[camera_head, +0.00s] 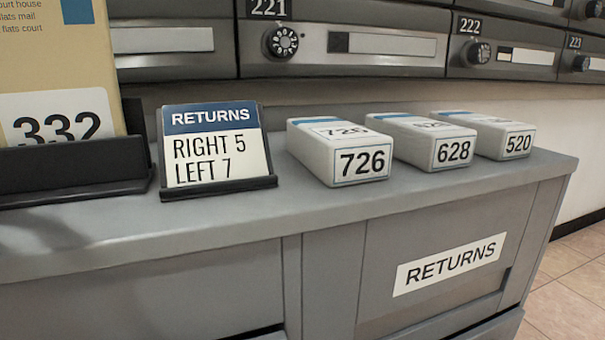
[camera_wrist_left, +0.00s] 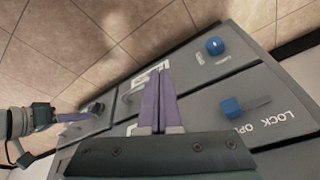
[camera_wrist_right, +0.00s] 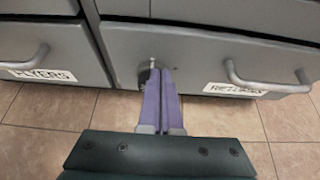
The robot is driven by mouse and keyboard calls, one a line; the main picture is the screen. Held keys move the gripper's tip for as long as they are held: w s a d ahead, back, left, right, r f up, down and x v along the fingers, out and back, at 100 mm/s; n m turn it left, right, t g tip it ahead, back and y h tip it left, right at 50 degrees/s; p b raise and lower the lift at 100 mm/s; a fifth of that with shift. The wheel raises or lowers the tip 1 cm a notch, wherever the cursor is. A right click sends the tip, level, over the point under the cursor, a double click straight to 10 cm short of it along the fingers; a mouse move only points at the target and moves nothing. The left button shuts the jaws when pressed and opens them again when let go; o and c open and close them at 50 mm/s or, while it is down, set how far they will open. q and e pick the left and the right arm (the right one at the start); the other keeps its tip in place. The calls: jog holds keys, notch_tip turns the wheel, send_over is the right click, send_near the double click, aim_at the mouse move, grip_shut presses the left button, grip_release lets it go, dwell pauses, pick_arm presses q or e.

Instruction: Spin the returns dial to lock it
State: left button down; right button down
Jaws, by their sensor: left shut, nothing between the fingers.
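In the right wrist view, a small round dial (camera_wrist_right: 147,72) sits on the grey cabinet front, left of the RETURNS label (camera_wrist_right: 236,89) and handle. The purple fingertips of my right gripper (camera_wrist_right: 161,70) are shut and empty and partly cover the dial; I cannot tell whether they touch it. In the left wrist view, the dark dial (camera_wrist_left: 96,107) shows near my right gripper's fingers. My left gripper (camera_wrist_left: 158,72) is shut and empty, in front of the cabinet. The returns card (camera_head: 213,135) reads RIGHT 5, LEFT 7. Neither gripper shows in the head view.
A blue knob (camera_wrist_left: 214,46) and a blue slider (camera_wrist_left: 232,106) beside LOCK lettering are on the cabinet, right of my left fingers. Boxes 726 (camera_head: 340,155), 628 (camera_head: 430,145) and 520 (camera_head: 492,137) stand on the cabinet top. Another handle (camera_wrist_right: 28,60) is above the FLYERS label.

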jog(key=shift+d+f, duration=0.1)
dwell(0.3)
jog(key=s+d, duration=0.2)
jog(key=s, duration=0.3)
jog(key=shift+s+r, duration=0.3)
jog(key=shift+r, duration=0.15)
jog(key=shift+d+b, duration=0.1)
jog(key=shift+b, duration=0.25)
